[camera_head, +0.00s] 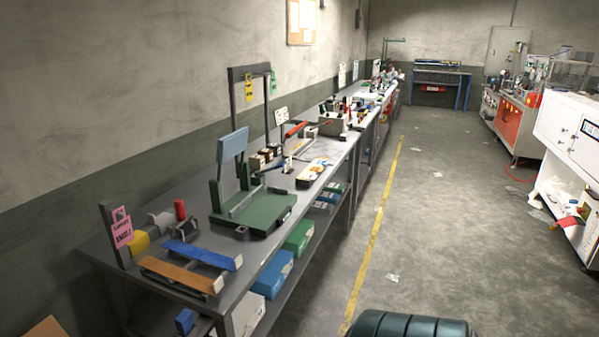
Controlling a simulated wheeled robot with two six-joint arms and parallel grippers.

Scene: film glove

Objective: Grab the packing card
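I cannot tell which item is the packing card. A pink card (121,228) with dark print hangs on a dark upright post at the near left end of the long workbench (190,200). A yellow tag (249,88) and a green tag (273,82) hang at the dark frame farther along. A small white sign (281,116) stands behind the bench items. Print on all of these is too small to read surely. Neither of my grippers is in view.
A green fixture (255,214) and a blue-and-orange rack (185,270) stand on the bench. Coloured boxes (272,275) fill its lower shelf. A yellow floor line (372,235) runs alongside. The grey floor (455,220) is mostly clear, with scraps. White and red machines (515,120) stand right.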

